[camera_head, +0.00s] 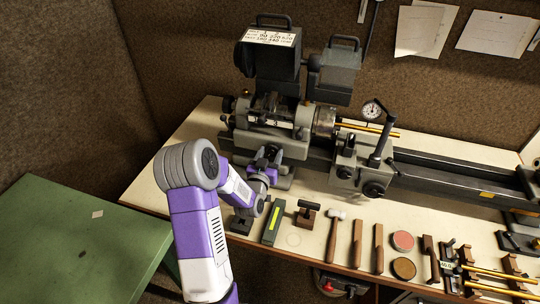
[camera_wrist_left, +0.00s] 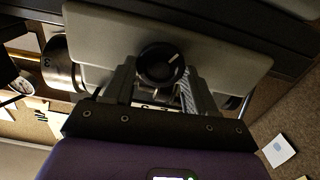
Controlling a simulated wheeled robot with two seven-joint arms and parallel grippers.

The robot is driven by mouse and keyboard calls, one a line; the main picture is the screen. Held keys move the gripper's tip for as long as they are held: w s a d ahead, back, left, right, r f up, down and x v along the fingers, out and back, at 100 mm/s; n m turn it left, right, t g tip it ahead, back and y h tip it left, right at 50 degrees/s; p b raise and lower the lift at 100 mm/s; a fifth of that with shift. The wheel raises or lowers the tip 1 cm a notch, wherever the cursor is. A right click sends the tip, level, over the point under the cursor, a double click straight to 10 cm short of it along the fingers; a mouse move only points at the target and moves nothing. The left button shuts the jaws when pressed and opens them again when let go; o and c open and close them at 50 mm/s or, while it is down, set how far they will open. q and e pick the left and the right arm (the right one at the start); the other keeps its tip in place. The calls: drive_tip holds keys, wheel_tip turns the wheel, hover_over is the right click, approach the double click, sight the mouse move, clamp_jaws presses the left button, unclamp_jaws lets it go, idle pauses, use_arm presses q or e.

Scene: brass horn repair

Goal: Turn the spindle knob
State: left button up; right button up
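The lathe's headstock (camera_head: 268,142) stands at the back of the bench in the head view. The round black spindle knob (camera_wrist_left: 161,64), with a pale line on its face, shows in the left wrist view against a grey cover. My left gripper (camera_head: 264,162) is at the front of the headstock. In the left wrist view, its two fingers (camera_wrist_left: 160,82) stand on either side of the knob, very near its rim. I cannot tell whether they touch it. My own gripper hides the knob in the head view. My right gripper is not in view.
Along the bench front lie a green block (camera_head: 272,224), a hammer (camera_head: 332,238), wooden-handled tools and two round tins (camera_head: 403,268). A carriage with a dial gauge (camera_head: 373,110) stands right of the chuck (camera_head: 324,121). A green table (camera_head: 85,235) is at left.

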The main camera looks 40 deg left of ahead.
use_arm(q)
drive_tip(key=c, duration=0.5)
drive_tip(key=shift+o, duration=0.2)
drive_tip(key=shift+f+n+b, duration=0.1)
drive_tip(key=shift+n+b, duration=0.7)
drive_tip(key=shift+b, duration=0.35)
drive_tip(key=n+b, duration=0.6)
drive_tip(key=b, duration=0.1)
drive_tip(key=shift+a+f, duration=0.1)
drive_tip(key=shift+a, duration=0.05)
drive_tip(key=n+b, duration=0.3)
drive_tip(key=n, duration=0.1)
drive_tip(key=shift+s+b, duration=0.1)
drive_tip(key=shift+b, duration=0.3)
drive_tip(key=o, duration=1.1)
drive_tip(key=shift+c, duration=0.2)
drive_tip(key=shift+s, duration=0.1)
